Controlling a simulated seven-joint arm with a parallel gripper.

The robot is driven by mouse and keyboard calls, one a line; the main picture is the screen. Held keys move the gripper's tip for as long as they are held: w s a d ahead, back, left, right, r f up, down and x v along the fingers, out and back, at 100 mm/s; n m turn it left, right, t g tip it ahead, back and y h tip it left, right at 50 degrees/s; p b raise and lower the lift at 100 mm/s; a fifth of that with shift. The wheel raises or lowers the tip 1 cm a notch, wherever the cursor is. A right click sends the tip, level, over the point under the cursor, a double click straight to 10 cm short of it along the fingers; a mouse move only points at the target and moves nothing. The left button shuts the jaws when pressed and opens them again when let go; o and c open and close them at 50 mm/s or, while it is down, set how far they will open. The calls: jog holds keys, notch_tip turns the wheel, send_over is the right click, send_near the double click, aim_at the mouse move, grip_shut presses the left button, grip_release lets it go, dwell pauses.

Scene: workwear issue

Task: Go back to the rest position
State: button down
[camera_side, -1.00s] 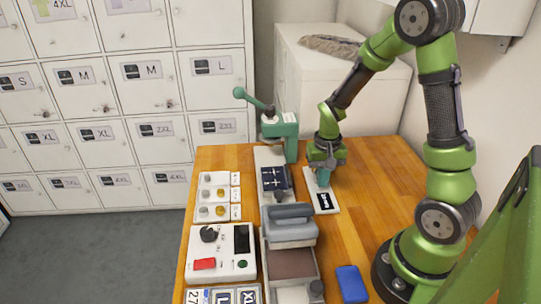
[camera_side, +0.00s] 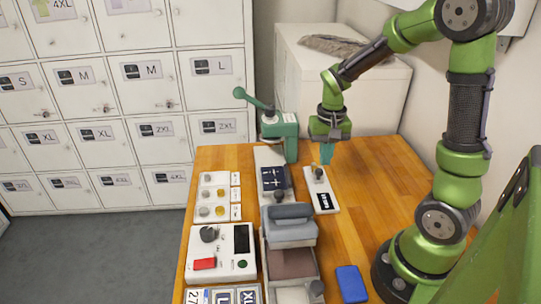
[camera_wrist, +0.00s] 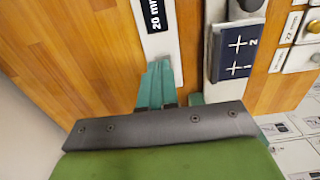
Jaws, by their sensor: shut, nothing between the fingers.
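My gripper (camera_side: 327,158) hangs above the wooden table (camera_side: 378,190) with its teal fingers pointing down. It is shut and empty. It is raised over the back end of a white plate (camera_side: 324,201) with a dark knob and a black label, apart from it as far as I can tell. In the wrist view the gripper's teal fingers (camera_wrist: 157,85) are together, just below the white plate labelled "20 mm" (camera_wrist: 157,40).
A green lever press (camera_side: 281,132) stands left of my gripper. A dark blue marked block (camera_side: 274,178), a grey clamp-like device (camera_side: 289,222), a control box (camera_side: 220,252) and a blue block (camera_side: 351,284) are on the table. The right side is largely clear. Lockers (camera_side: 122,135) stand behind.

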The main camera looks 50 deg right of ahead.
jog(key=shift+r, duration=0.1)
jog(key=s+a+r+n+t+y, duration=0.1)
jog(key=s+a+r+n+t, duration=0.1)
jog(key=a+r, duration=0.5)
jog(key=s+a+r+n+t+y, duration=0.1)
jog(key=s+a+r+n+t, duration=0.2)
jog(key=a+r, duration=0.4)
jog(key=shift+s+a+t, duration=0.45)
jog(key=shift+s+t, duration=0.1)
jog(key=shift+t, duration=0.55)
